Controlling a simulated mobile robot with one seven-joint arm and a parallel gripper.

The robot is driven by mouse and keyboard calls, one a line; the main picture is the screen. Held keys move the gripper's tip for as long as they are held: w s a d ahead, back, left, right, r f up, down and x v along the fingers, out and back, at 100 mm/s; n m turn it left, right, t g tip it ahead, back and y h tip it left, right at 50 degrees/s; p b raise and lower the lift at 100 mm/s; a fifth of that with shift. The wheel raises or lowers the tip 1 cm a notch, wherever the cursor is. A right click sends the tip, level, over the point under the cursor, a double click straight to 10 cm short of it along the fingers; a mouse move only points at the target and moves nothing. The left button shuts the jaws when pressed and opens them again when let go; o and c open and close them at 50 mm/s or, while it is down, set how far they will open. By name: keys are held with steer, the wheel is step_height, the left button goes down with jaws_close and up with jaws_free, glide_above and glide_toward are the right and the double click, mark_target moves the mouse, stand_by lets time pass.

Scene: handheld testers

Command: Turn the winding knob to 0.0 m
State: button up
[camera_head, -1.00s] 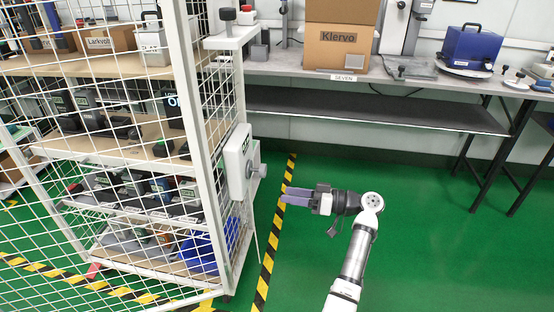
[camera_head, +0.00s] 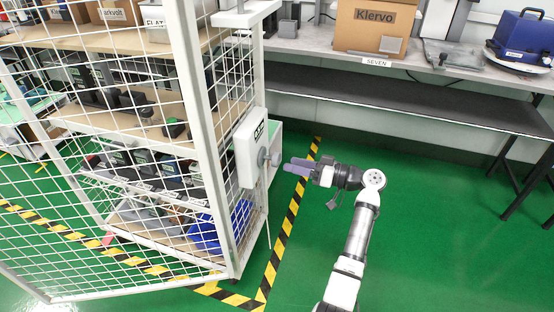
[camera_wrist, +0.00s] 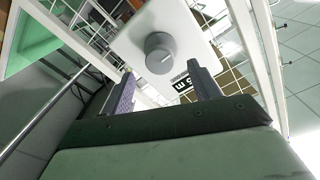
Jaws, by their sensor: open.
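The winding knob (camera_head: 275,159) is a grey round knob on the right side of a white box (camera_head: 250,150) fixed to the post of a wire cage. In the wrist view the knob (camera_wrist: 160,52) sits ahead, above the gap between my fingers, with a light mark on its face. A dark display (camera_wrist: 182,84) on the box shows partly, ending in "m"; its number is not readable. My gripper (camera_head: 299,167) is open and empty, just right of the knob in the head view, and does not appear to touch it.
The wire cage (camera_head: 208,150) holds shelves of devices close to the left of my gripper. A long grey bench (camera_head: 320,46) with a lower shelf (camera_head: 390,95) runs behind. The green floor (camera_head: 430,240) on the right is clear.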

mark_target(279, 161)
steer(key=x, duration=0.6)
steer(key=shift+a, duration=0.1)
steer(key=c, duration=1)
